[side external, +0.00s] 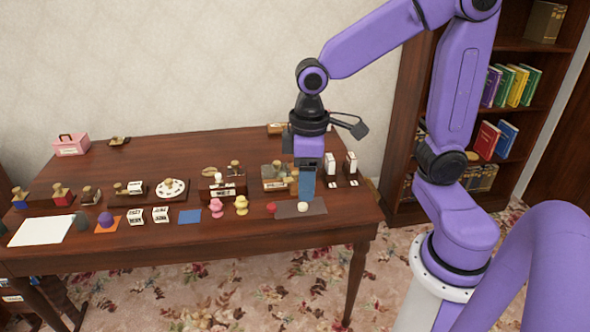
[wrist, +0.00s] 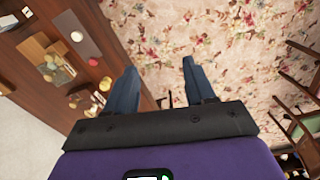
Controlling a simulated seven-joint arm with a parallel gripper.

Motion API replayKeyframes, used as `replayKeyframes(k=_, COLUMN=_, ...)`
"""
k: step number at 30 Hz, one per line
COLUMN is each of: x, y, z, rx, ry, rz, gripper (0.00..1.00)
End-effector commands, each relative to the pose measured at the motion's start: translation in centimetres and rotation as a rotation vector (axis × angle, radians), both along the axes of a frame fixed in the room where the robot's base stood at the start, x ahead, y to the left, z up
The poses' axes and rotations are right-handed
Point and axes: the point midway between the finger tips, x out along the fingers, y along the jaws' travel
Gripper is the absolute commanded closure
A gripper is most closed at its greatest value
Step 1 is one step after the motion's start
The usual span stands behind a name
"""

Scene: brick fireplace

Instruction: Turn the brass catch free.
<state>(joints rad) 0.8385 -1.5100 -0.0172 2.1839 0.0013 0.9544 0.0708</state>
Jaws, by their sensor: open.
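My gripper (side external: 306,190) hangs above the right part of the table with its blue fingers pointing down. In the wrist view its two fingers (wrist: 159,70) are apart with nothing between them; patterned carpet shows beyond. A grey-brown box (side external: 275,172) stands just left of my gripper in the side view, with brass-coloured pieces (side external: 291,184) at its right side. Brass-coloured pieces also show in the wrist view (wrist: 52,68), left of the fingers and apart from them. I cannot tell for sure which piece is the catch.
A grey mat (side external: 312,208) with a white ball (side external: 302,206) lies by the front edge, beside a red ball (side external: 271,208). Pink (side external: 216,208) and yellow (side external: 241,206) figures stand left of it. White-topped blocks (side external: 351,165) stand close right of my gripper.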

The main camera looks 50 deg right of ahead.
Motion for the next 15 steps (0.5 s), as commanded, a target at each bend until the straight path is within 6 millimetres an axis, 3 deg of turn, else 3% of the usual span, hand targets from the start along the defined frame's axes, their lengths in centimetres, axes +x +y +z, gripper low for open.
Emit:
replayKeyframes(k=3, x=4.8, y=-1.5, z=-0.2, rx=-0.003, ry=0.005, rz=-0.165, gripper=0.46)
replayKeyframes(k=8, x=10.6, y=-4.8, z=-0.7, rx=-0.004, ry=0.009, rz=-0.375, gripper=0.46)
replayKeyframes(k=15, x=17.8, y=-12.8, z=-2.2, rx=-0.005, ry=0.014, rz=-0.692, gripper=0.46)
